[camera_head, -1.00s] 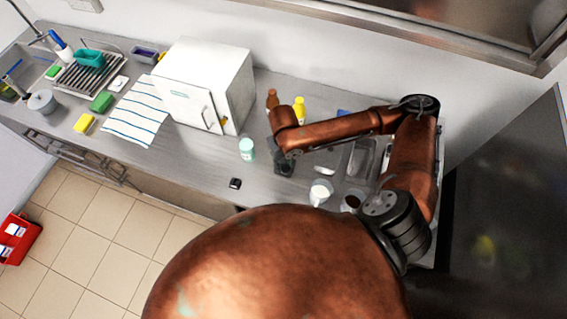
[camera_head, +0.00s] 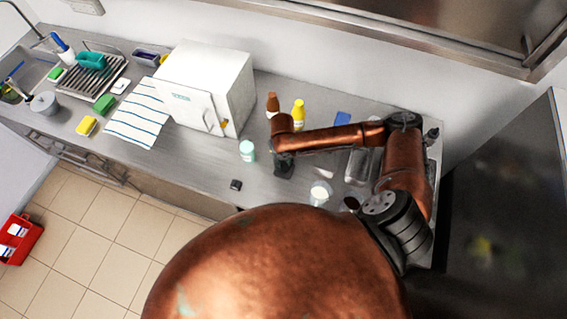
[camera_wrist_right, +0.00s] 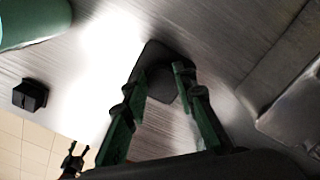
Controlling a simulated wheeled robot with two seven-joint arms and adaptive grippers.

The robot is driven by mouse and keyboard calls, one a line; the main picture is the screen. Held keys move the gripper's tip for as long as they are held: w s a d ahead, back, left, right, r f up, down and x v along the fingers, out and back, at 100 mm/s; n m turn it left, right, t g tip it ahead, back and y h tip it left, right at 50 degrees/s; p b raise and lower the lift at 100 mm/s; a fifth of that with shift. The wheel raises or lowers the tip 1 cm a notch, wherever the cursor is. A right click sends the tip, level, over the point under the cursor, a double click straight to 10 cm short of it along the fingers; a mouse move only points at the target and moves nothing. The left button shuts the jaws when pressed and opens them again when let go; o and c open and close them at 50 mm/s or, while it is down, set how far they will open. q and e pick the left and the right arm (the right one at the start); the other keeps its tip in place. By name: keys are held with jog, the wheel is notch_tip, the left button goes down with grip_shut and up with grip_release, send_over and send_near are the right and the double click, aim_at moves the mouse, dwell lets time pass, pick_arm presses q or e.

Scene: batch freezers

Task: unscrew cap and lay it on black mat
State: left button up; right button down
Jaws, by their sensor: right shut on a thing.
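My right gripper (camera_head: 283,168) points down at the counter, right of a mint-green jar (camera_head: 247,150). In the right wrist view its green-black fingers (camera_wrist_right: 163,72) are partly closed, with a dark rounded-square piece (camera_wrist_right: 160,55) at their tips. I cannot tell whether this piece is the cap, or the black mat lying just beyond the tips. No separate cap shows clearly. The jar's green side (camera_wrist_right: 28,22) shows at the wrist view's top left.
A small black block (camera_head: 236,185) lies near the counter's front edge. A white cup (camera_head: 320,192) stands right of the gripper. Brown (camera_head: 272,104) and yellow (camera_head: 299,113) bottles stand behind it. A white box-shaped appliance (camera_head: 215,85) is at the back left.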

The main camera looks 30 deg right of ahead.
aim_at(283, 166)
jog(key=c, duration=1.6)
grip_release()
jog(key=shift+f, duration=0.15)
notch_tip(283, 166, up, 12)
jog(key=shift+r+b, duration=0.15)
jog(key=shift+b, duration=0.55)
